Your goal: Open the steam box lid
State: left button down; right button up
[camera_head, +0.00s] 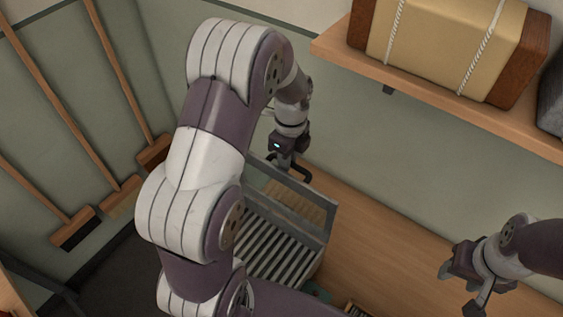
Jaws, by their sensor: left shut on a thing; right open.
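The steam box (262,258) is a grey box with a dark slatted rack inside, on the wooden bench. Its lid (318,232) is a grey frame with a see-through pane and stands tilted up at the box's back side, so the slats show. My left gripper (290,163) is shut on the dark lid handle (305,174) at the lid's upper edge. My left arm covers the box's left part. My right gripper (459,289) is open and empty, right of the box and apart from it.
A wooden shelf (440,92) on the wall carries a tied brown and cream package (445,40) and a grey object (552,95). Several brooms (78,228) lean at the left wall. The bench (375,262) between box and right gripper is mostly clear.

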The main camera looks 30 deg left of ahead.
pick_arm(q)
jog(key=shift+w+d+f, duration=0.1)
jog(key=shift+w+f, duration=0.15)
jog(key=shift+w, duration=0.2)
jog(key=c, duration=1.1)
grip_release()
jog(key=shift+w+r, duration=0.1)
notch_tip(320, 180, up, 13)
jog(key=p, duration=0.5)
jog(key=shift+w+f, duration=0.2)
jog(key=shift+w, duration=0.25)
